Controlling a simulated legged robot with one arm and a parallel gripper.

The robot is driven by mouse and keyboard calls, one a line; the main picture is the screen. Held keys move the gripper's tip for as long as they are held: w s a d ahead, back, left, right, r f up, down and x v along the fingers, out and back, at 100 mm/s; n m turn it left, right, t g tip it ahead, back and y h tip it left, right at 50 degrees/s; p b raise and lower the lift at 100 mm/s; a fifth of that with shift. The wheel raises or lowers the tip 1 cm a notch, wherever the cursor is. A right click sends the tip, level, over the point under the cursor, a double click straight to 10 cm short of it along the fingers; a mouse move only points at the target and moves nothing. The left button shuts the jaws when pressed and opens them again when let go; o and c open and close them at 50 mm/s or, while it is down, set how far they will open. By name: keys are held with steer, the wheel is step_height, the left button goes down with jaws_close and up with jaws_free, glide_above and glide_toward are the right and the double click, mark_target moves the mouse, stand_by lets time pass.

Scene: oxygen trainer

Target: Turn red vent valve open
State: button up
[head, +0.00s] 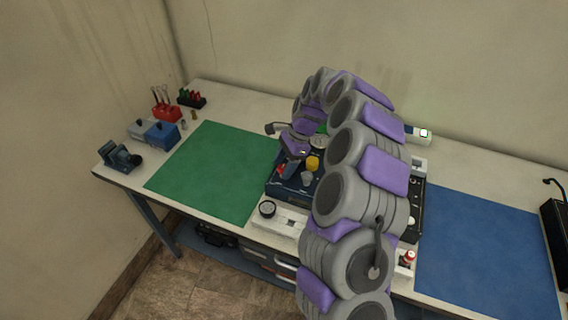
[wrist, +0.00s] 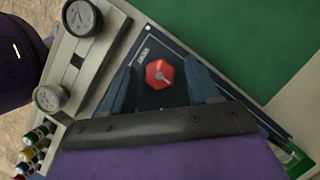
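The red vent valve (wrist: 160,74) is a red hexagonal knob with a pale pointer mark, on the dark blue panel (wrist: 150,42) of the trainer. In the wrist view it lies between the two fingers of my gripper (wrist: 160,66), with a visible gap on each side. The fingers are apart and hold nothing; how far they are above the knob I cannot tell. In the head view the red valve (head: 281,169) is partly hidden by my gripper (head: 286,163), which points down at the panel's left part.
A yellow knob (head: 312,163) and a grey knob (head: 307,178) stand close to the right of the red valve. Gauges (wrist: 83,18) sit on a pale strip along the panel edge. The green mat (head: 215,170) and blue mat (head: 485,250) are clear. My arm hides much of the trainer.

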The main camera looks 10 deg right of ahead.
steer(key=c, duration=1)
